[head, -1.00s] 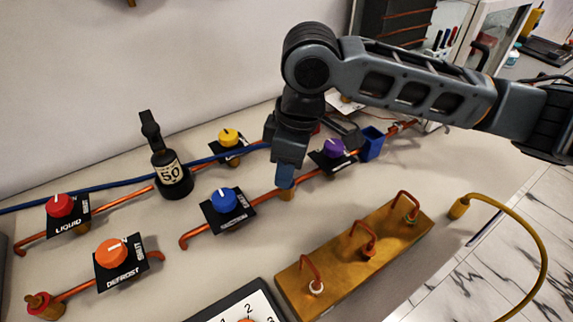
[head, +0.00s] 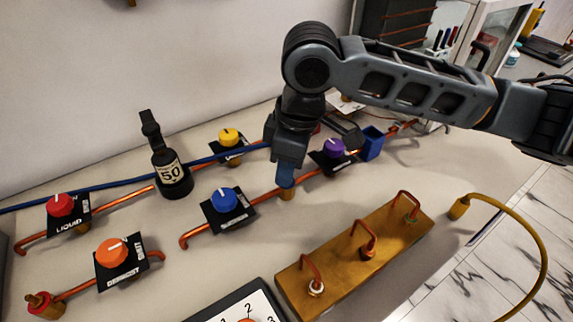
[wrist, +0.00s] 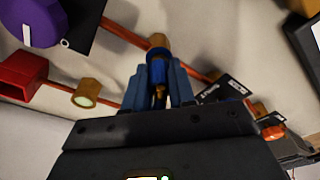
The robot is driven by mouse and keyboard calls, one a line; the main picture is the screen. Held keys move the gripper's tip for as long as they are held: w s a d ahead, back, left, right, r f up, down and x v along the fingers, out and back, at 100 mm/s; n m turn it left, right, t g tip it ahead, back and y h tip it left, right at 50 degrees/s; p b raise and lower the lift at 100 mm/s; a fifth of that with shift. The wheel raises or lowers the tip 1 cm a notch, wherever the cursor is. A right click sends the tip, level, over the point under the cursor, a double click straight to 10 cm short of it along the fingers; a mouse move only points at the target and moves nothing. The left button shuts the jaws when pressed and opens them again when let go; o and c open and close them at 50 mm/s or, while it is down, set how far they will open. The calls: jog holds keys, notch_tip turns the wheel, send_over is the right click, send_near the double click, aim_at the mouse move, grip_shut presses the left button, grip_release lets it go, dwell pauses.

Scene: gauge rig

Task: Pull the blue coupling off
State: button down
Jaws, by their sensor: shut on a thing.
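The blue coupling (wrist: 158,57) shows in the wrist view as a blue ring against a brass fitting (wrist: 157,41) on the copper pipe. My gripper (wrist: 160,72) has its two blue fingers shut on it, one on each side. In the head view my gripper (head: 288,176) points down at the brass fitting (head: 286,194) on the middle copper pipe. There the fingers mostly hide the coupling, and I cannot tell whether it is still seated on the fitting.
A blue knob (head: 224,200) stands left of my gripper and a purple knob (head: 334,147) right of it. A brass block (head: 345,268) with copper loops lies in front. A blue open box (head: 372,143) is at right.

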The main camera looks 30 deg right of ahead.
jog(key=shift+r, duration=0.25)
jog(key=shift+r+p, duration=2.25)
jog(key=shift+r, duration=0.1)
